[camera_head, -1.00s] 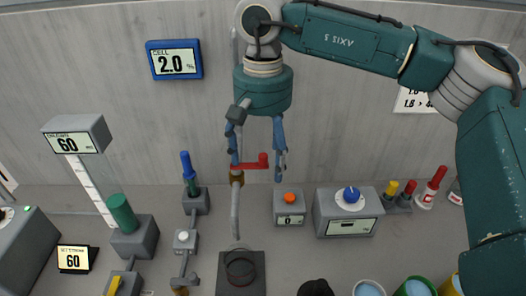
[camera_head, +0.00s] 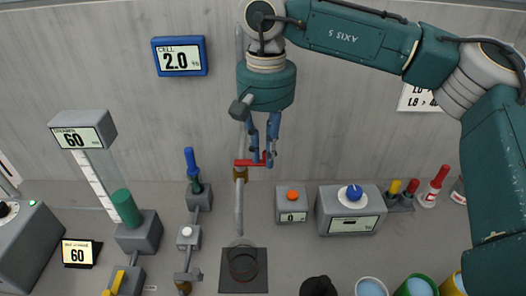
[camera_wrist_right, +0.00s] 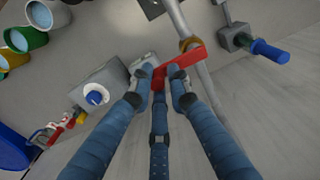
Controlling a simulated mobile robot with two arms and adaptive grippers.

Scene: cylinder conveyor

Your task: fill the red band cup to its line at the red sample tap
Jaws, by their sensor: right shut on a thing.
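The red tap handle (camera_head: 245,162) sits on a grey pipe (camera_head: 239,205) with a brass collar. My right gripper (camera_head: 262,158) is shut on the handle's right end. In the right wrist view, the red handle (camera_wrist_right: 181,66) lies between the blue fingertips (camera_wrist_right: 168,76). Below the spout, a dark round outline with a faint reddish rim (camera_head: 243,263) shows on a black square pad (camera_head: 258,284). It looks like a clear cup, but its fill level and line cannot be made out. My left gripper is not in view.
An orange button box (camera_head: 291,213) and a blue knob box (camera_head: 350,222) stand right of the pipe. Blue-handled (camera_head: 190,160) and green-topped (camera_head: 125,207) fittings stand left. Several cups, including a green one (camera_head: 431,279), line the lower right. A wall display (camera_head: 180,57) reads 2.0.

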